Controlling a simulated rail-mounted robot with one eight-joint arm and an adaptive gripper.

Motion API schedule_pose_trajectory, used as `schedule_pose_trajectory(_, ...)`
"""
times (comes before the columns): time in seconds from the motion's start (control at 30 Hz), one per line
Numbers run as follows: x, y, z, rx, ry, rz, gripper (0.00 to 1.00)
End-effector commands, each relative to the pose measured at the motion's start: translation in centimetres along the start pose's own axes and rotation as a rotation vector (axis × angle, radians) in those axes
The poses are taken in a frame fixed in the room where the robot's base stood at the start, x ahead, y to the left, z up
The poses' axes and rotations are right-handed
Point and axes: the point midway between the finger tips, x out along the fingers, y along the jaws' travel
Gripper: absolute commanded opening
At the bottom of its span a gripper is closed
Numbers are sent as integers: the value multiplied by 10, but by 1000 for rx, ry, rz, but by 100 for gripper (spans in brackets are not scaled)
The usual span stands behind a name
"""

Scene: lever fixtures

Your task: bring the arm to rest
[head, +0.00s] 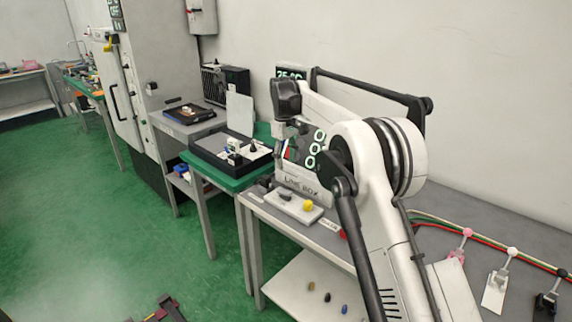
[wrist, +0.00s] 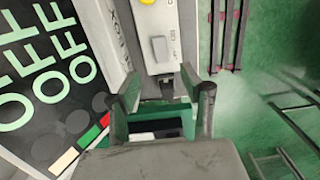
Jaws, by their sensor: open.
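My arm reaches over the workbench in the head view, its wrist pointing down beside the Line Box (head: 298,186). My gripper (wrist: 168,90) is open in the wrist view, its two dark fingers apart with nothing held between them. In the head view the fingers are too small to make out clearly. Beyond the fingertips is a light switch plate (wrist: 178,62) with a grey block (wrist: 160,48) and a yellow knob (wrist: 147,2). The yellow knob also shows in the head view (head: 307,205).
A display panel (wrist: 45,75) reading OFF stands close at left of the gripper. Levers with a pink knob (head: 467,232), white knob (head: 512,251) and black knob stand at right. A black tray (head: 230,152) lies on the green-topped table. Green floor is open at left.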

Motion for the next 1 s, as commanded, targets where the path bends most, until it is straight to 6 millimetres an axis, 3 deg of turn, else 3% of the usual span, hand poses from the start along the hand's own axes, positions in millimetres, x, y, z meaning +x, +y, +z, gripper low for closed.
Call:
schedule_pose_trajectory(0.23,-1,0,1,2,1,1,41)
schedule_pose_trajectory(0.37,-13,1,11,21,13,8,41)
schedule_pose_trajectory(0.67,-73,-1,70,133,82,47,41)
schedule_pose_trajectory(1.0,-126,-18,153,272,172,94,41)
